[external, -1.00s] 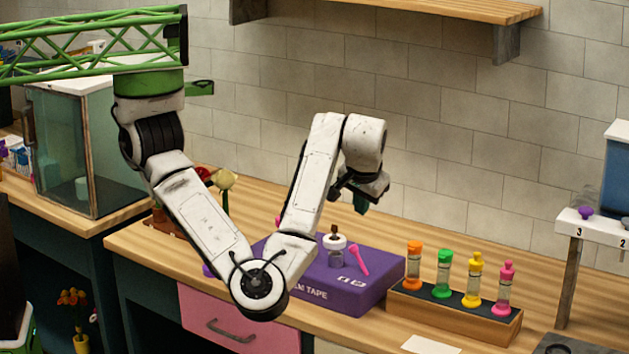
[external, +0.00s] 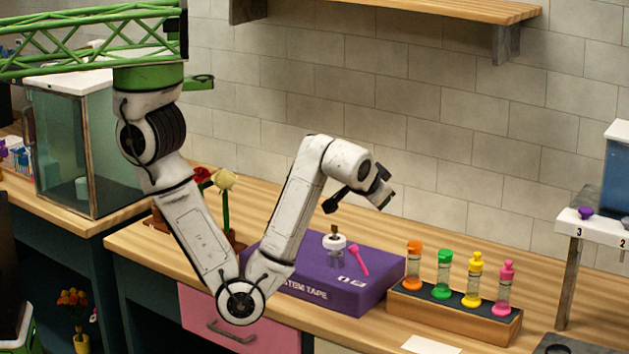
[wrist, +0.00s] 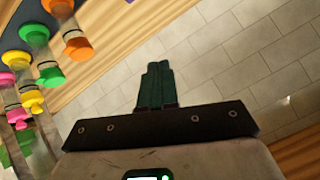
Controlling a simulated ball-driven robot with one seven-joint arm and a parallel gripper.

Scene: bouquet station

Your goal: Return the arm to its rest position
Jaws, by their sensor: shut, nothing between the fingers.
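My gripper (external: 384,197) is raised over the wooden counter in the external view, up and to the right of the purple stem tape box (external: 375,270). In the wrist view its green fingers (wrist: 157,84) are together, with nothing between them. My arm is bent, with its elbow low at the counter's front edge. The gripper touches nothing that I can see.
A wooden rack (external: 450,316) with orange, green, yellow and pink capped vials stands right of the box. A white-topped jar (external: 334,243) and a pink tool (external: 359,262) are on the box. A red and a cream flower (external: 225,180) stand behind my arm. The tiled wall is behind.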

